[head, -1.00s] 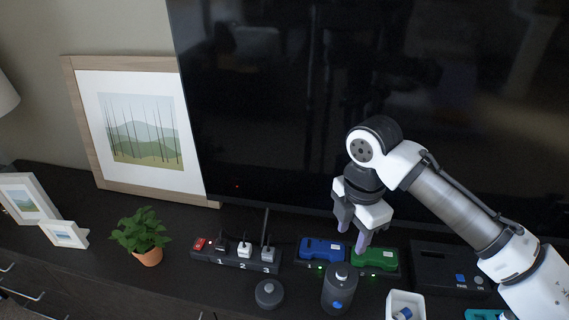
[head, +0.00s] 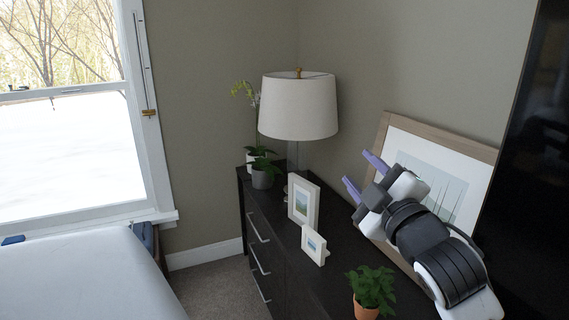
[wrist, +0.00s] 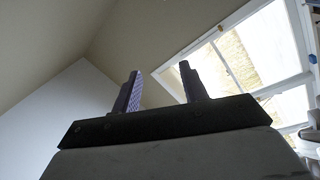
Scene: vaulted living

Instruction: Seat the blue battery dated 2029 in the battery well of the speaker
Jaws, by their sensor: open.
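My gripper (head: 360,174) is open and empty, raised above the dark cabinet in front of the leaning landscape picture. Its two purple fingers stand apart in the wrist view (wrist: 158,90), with only wall, ceiling and window beyond them. The blue battery, the speaker and its battery well are not in either view now.
The dark cabinet (head: 262,213) carries a potted plant (head: 371,288), two small white frames (head: 303,202), a lamp (head: 298,106) and an orchid. The large framed picture (head: 480,152) leans behind my arm. A window (head: 70,110) and a pale surface (head: 80,275) are at left.

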